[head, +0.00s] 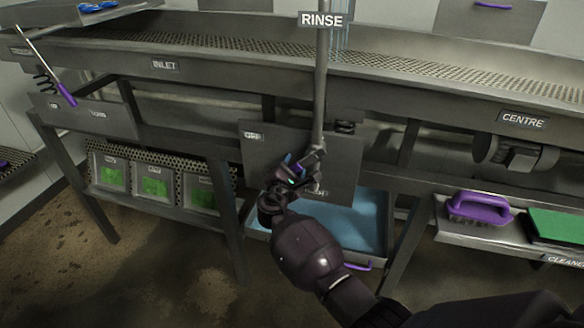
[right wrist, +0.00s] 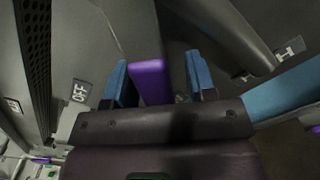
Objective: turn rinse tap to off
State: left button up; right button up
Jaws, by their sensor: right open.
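The rinse tap's panel (head: 345,165) hangs under the RINSE sign (head: 320,20), with a vertical pipe (head: 321,90) in front. Its OFF label (head: 252,136) is at the panel's upper left; a second label at the lower right is partly covered. My right gripper (head: 298,164) is at the panel and hides most of the tap. In the right wrist view, the purple tap handle (right wrist: 149,82) lies between the open blue fingers (right wrist: 158,80), closer to the left finger. Contact cannot be told. The OFF label (right wrist: 80,91) is left of them. My left gripper is out of view.
A blue-bottomed tray (head: 350,225) sits below the panel. A purple-handled brush (head: 478,207) and a green pad (head: 556,226) rest on the right shelf. Table legs stand on both sides.

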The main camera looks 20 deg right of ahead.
jog(key=shift+w+d, duration=0.1)
grip_shut()
dwell(0.3)
notch_tip(320, 180, up, 6)
jog(key=w+a+m+b, duration=0.1)
jog(key=m+b, duration=0.3)
jog(key=m, duration=0.5)
jog(key=shift+w+a, duration=0.2)
jog(key=shift+a, duration=0.4)
jog(key=shift+r, duration=0.2)
